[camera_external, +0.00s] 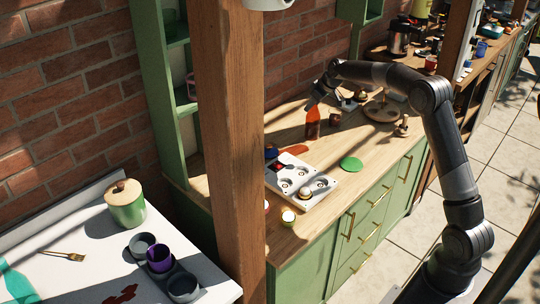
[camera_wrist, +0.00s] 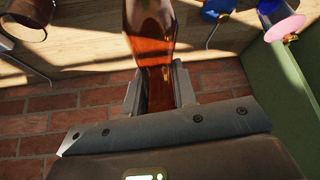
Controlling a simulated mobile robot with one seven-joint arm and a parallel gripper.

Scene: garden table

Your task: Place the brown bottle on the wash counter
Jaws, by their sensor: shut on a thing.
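The brown bottle (camera_external: 312,124) shows amber in the sunlight and looks upright over the wooden counter (camera_external: 378,160). My gripper (camera_external: 316,101) is shut on its upper part. In the wrist view the bottle (camera_wrist: 152,40) runs up from between the two fingers (camera_wrist: 160,88). I cannot tell whether its base touches the wood. A white counter (camera_external: 75,255) stands at the lower left, past a wooden post. No sink shows, so I cannot tell which counter is the wash counter.
The wooden post (camera_external: 232,150) rises between the counters. A green pot (camera_external: 125,206) and dark cups (camera_external: 183,286) occupy the white counter.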

